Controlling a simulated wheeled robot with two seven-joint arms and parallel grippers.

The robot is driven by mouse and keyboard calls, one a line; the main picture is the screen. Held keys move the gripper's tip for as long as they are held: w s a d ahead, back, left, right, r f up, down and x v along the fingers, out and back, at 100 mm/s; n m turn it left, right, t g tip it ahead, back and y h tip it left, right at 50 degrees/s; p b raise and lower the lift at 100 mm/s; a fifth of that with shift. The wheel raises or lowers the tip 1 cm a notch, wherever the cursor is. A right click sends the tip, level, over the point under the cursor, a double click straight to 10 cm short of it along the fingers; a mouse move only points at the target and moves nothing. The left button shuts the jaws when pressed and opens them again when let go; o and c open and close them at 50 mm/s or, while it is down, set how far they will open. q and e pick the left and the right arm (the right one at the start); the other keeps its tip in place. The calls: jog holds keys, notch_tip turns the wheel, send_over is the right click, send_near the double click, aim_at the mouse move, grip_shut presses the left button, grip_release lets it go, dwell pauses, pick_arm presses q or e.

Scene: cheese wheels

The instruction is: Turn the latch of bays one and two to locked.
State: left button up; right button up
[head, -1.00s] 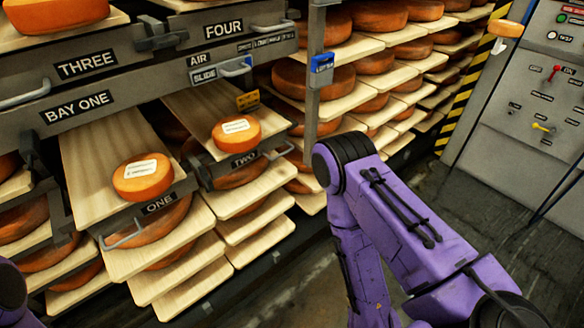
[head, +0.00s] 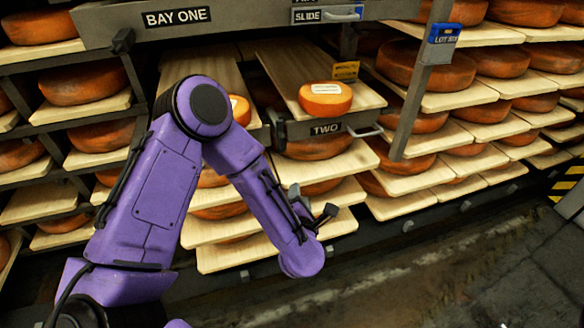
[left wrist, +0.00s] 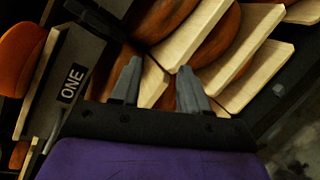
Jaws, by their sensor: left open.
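The bay two tray is pulled out, its pale board (head: 290,62) carrying an orange labelled cheese (head: 325,98). Its front plate TWO (head: 325,128) has a grey handle (head: 365,132). Bay one's board (head: 205,68) is out too; my left arm covers its front and most of its cheese (head: 240,108). The front plate ONE (left wrist: 72,85) shows in the left wrist view. My left gripper (head: 312,202) is low in front of the shelves; in the wrist view its fingers (left wrist: 159,66) are apart and empty, right of that plate. I cannot make out either latch's setting. My right gripper is out of view.
The rail marked BAY ONE (head: 178,17) runs above the trays. A post with a blue lot box (head: 444,33) stands right of bay two. Shelves of cheese wheels (head: 500,63) fill both sides. The floor (head: 430,270) at lower right is clear.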

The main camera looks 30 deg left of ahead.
pick_arm(q)
notch_tip(320, 180, up, 3)
jog(key=w+a+n+y+b, duration=0.2)
jog(key=w+n+y, duration=0.1)
jog(key=n, duration=0.5)
jog(key=n+g+y+b, duration=0.1)
jog(key=n+g+y, duration=0.1)
jog(key=n, duration=0.5)
send_near(284, 141)
jog(key=shift+y, duration=0.3)
jog(key=x, duration=0.9)
jog(key=shift+w+a+f, duration=0.1)
jog(key=shift+f, duration=0.1)
jog(key=shift+w+a, duration=0.35)
grip_shut()
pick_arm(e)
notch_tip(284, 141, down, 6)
